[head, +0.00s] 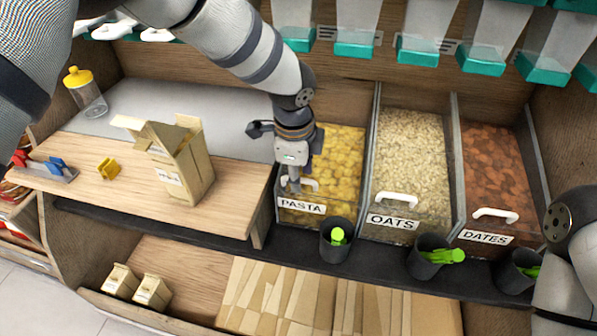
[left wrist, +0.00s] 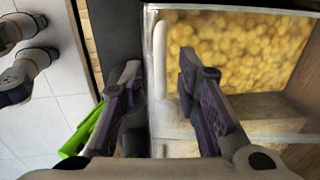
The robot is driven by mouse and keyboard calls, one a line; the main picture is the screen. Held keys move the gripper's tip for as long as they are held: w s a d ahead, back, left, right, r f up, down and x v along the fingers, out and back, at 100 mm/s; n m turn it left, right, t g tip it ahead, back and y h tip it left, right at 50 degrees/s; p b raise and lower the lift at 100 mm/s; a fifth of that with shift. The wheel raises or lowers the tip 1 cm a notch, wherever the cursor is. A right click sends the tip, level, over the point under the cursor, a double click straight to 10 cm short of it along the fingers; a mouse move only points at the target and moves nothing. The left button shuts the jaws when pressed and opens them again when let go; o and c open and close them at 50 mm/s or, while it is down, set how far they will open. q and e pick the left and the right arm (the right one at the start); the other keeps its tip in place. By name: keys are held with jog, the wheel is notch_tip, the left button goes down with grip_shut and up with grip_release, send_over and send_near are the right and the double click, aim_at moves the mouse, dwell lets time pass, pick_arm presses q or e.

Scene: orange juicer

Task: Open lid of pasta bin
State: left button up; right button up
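The pasta bin (head: 303,208) is a clear-lidded bin of yellow pasta with a white PASTA label at its front. Its lid looks closed in the head view. The white lid handle (head: 313,184) is partly hidden by my left gripper (head: 294,184), which points down at the front of the lid. In the left wrist view the fingers of my left gripper (left wrist: 159,66) are spread apart, with the white handle (left wrist: 160,75) between them and a gap on both sides. Yellow pasta (left wrist: 240,50) shows through the lid. My right gripper is out of view.
The oats bin (head: 408,165) and dates bin (head: 493,170) stand to the right. Dark cups (head: 336,245) with green-handled scoops hang in front. A paper bag (head: 180,165) stands on the wooden counter (head: 110,205) at left. Clear dispensers with teal bases (head: 355,50) hang above.

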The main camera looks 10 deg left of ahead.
aim_at(324, 164)
pick_arm(q)
grip_shut()
